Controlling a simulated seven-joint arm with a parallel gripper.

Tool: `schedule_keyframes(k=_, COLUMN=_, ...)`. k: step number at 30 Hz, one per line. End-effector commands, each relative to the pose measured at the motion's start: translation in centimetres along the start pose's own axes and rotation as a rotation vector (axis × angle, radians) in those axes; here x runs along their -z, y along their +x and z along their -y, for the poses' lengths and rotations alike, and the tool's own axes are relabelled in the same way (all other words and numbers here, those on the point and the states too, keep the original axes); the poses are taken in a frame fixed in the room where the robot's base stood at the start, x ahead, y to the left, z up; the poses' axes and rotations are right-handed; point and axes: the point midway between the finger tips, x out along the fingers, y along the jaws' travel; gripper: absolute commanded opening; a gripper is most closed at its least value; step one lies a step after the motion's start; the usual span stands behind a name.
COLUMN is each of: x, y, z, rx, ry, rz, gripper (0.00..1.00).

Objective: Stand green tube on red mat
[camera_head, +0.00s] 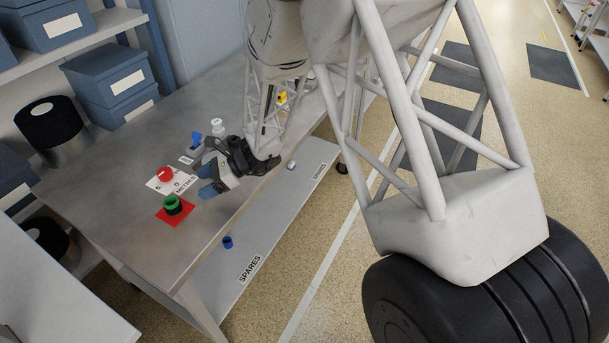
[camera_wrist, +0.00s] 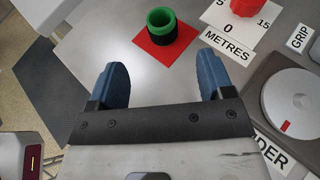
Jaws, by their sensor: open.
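The green tube (camera_head: 173,201) has a green rim and a dark lower part. It stands upright on the red mat (camera_head: 187,218) on the grey table. In the wrist view the tube (camera_wrist: 161,20) shows its open top, and the red mat (camera_wrist: 151,53) shows around its base. My gripper (camera_head: 208,181) is to the right of the tube, apart from it. In the wrist view my gripper (camera_wrist: 158,80) has its two blue fingers wide apart with nothing between them, and the tube is beyond the fingertips.
A red knob (camera_head: 165,174) sits on a white dial card marked METRES, close behind the mat. A grey device with a round dial (camera_wrist: 297,97) is to the right in the wrist view. A lower shelf marked SPARES holds a blue piece (camera_head: 228,242). The table's left part is clear.

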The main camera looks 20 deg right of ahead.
Motion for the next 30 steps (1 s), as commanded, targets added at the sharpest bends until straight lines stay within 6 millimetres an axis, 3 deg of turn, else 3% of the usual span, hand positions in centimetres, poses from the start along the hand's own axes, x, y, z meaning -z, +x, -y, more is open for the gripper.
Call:
schedule_keyframes(k=5, x=-0.9, y=-0.8, z=-0.6, rx=-0.015, ry=-0.041, rz=-0.018, gripper=0.74)
schedule_keyframes(k=11, x=-3.4, y=-3.4, z=-2.8, rx=-0.061, ry=-0.164, rz=-0.077, gripper=0.74)
schedule_keyframes(k=21, x=-8.0, y=-10.1, z=-9.1, rx=-0.184, ry=-0.484, rz=-0.251, gripper=0.74)
schedule_keyframes(k=30, x=-10.7, y=-16.2, z=-15.1, rx=-0.3, ry=-0.766, rz=-0.43, gripper=0.74)
